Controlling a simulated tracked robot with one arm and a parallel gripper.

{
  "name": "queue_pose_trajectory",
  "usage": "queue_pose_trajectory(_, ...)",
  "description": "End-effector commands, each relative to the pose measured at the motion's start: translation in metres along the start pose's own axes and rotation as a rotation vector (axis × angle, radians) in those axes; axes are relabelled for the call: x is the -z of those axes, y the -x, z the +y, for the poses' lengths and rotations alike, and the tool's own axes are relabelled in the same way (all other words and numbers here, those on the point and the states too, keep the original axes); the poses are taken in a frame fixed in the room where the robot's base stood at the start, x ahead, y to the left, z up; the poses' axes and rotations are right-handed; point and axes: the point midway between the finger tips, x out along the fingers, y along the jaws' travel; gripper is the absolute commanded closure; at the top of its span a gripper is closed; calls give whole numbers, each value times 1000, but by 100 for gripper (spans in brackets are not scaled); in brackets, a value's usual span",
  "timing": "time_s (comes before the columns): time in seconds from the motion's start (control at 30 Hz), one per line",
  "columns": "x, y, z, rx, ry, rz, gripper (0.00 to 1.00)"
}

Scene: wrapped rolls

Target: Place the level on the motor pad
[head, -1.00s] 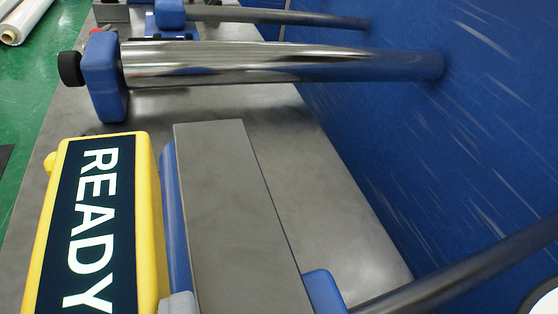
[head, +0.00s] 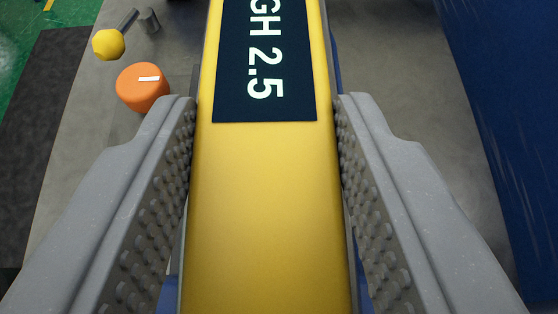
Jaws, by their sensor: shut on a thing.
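The level (head: 265,210) is a long yellow bar with a dark display that shows "GH 2.5" in white, cut off by the top edge. My gripper (head: 266,105) is shut on the level, with one grey studded finger along each long side. The motor pad is not clearly seen; only blue slivers (head: 337,65) show beside and under the level. I cannot tell whether the level touches anything below.
An orange knob (head: 142,90) with a white mark and a yellow knob (head: 108,44) with a grey cylinder stand to the left on the grey bench (head: 408,70). A blue wall (head: 510,100) is at the right. The bench right of my gripper looks clear.

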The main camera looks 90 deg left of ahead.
Motion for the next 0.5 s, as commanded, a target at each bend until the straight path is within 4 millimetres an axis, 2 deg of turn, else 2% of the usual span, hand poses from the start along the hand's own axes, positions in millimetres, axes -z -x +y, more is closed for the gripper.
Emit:
queue_pose_trajectory(0.33,-2,-1,0,-3,2,1,100)
queue_pose_trajectory(0.37,-2,0,0,-3,2,0,57)
queue_pose_trajectory(0.4,-2,0,0,-2,2,0,45)
queue_pose_trajectory(0.43,-2,0,0,-3,2,0,40)
queue_pose_trajectory(0.5,-2,0,0,-3,2,0,40)
